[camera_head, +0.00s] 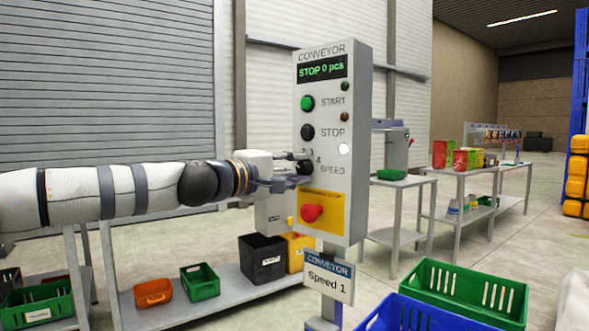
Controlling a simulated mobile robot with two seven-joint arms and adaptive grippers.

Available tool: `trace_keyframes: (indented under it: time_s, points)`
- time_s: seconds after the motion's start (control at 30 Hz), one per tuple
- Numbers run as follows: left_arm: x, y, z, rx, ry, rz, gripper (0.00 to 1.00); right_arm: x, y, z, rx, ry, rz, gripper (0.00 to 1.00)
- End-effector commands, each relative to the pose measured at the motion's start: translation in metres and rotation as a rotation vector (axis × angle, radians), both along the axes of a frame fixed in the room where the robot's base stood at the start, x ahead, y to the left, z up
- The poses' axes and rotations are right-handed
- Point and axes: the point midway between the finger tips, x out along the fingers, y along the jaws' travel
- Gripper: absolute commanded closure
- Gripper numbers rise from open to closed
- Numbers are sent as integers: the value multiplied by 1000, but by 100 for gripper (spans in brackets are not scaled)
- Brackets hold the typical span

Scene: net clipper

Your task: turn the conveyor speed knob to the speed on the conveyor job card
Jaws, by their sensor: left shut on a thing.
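The grey conveyor panel (344,190) stands upright on a post. Its display (321,70) reads "STOP 0 pcs". Below it are a green START button (308,103), a black STOP button (307,132) and the dark speed knob (305,167), with a "4" printed beside it. The job card (329,282) under the panel reads "CONVEYOR Speed 1". My left gripper (296,174) reaches in from the left and is shut on the speed knob. The fingers partly hide the knob and its scale, so its setting cannot be read. My right gripper is not in view.
A red emergency button (312,213) on a yellow plate sits just below the knob. A low bench (160,315) with bins stands behind my arm. Green (465,287) and blue (415,316) crates stand at front right. Tables line the back right.

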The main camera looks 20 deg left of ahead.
Motion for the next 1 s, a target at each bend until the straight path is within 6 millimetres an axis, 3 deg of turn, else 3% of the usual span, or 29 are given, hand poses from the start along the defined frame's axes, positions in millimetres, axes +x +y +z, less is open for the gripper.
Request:
trace_keyframes:
  time_s: [0.83, 0.87, 0.93, 1.0]
  points:
    - [0, -1, -1, -107, 52, -3, 100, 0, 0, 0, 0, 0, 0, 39]
    - [0, -1, -1, -106, 52, -3, 67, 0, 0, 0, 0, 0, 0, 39]
    - [0, -1, -1, -106, 51, -3, 53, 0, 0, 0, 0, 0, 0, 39]
    - [0, -1, -1, -106, 51, -2, 53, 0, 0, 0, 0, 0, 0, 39]
